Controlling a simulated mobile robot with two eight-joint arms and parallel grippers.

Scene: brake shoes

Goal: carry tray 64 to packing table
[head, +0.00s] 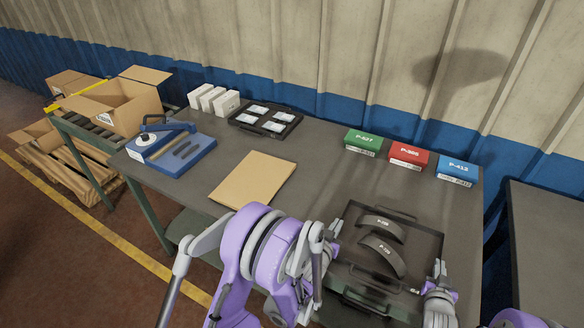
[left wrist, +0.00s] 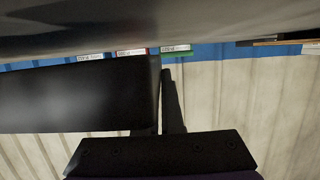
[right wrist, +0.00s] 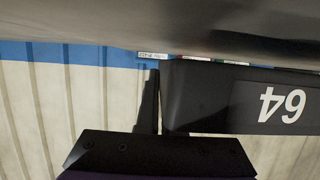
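Tray 64 (head: 352,216) is a dark, shallow tray with a handle at its near and far sides. It is at the right part of the grey table, and two curved dark brake shoes (head: 381,246) lie in it. The number 64 shows upside down on its wall (right wrist: 240,98) in the right wrist view. My left gripper (head: 331,250) is at the tray's left side and my right gripper (head: 439,280) at its right side. In both wrist views the fingers sit close together at the tray's side wall. I cannot tell whether the tray touches the table.
Green (head: 366,142), red (head: 408,156) and blue (head: 455,170) boxes stand behind the tray. A cardboard sheet (head: 250,181), a blue fixture (head: 172,152), a black case (head: 265,120) and white boxes (head: 213,101) are farther left. Another dark table (head: 550,235) stands at the right, across a gap.

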